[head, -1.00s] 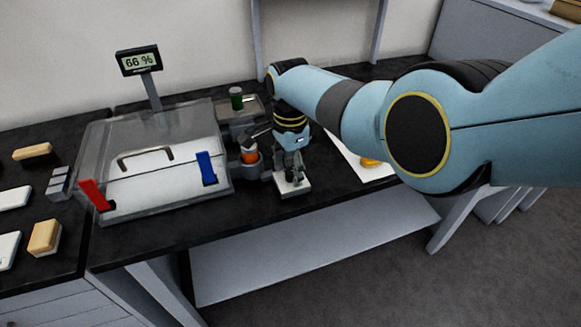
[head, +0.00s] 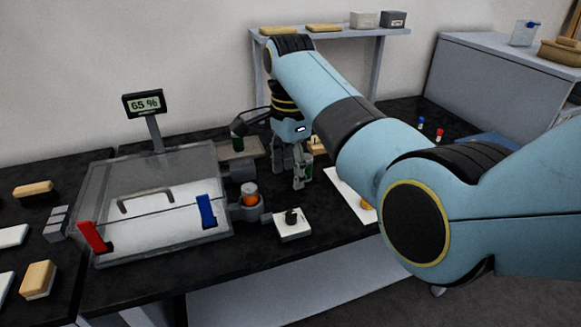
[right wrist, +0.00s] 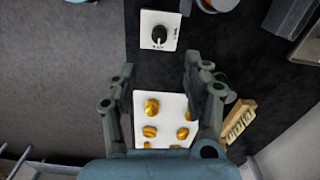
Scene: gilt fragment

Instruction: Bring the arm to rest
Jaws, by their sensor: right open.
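My right gripper (head: 288,177) is open and empty, pointing down above the dark bench, behind the white dial box (head: 291,229) with a black knob. In the right wrist view its two fingers (right wrist: 158,66) are spread wide. The dial box (right wrist: 159,43) lies beyond the fingertips there, apart from them. A white sheet (right wrist: 174,102) with several gold fragments (right wrist: 152,107) shows between the fingers. In the head view my right arm hides part of this sheet (head: 346,188). My left gripper is out of view.
A clear chamber (head: 160,170) with a red latch (head: 93,237) and a blue latch (head: 206,210) stands left, below a display (head: 143,103) reading 65 %. A shelf (head: 330,33) stands behind my arm. A wooden block (right wrist: 238,121) lies near the right finger.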

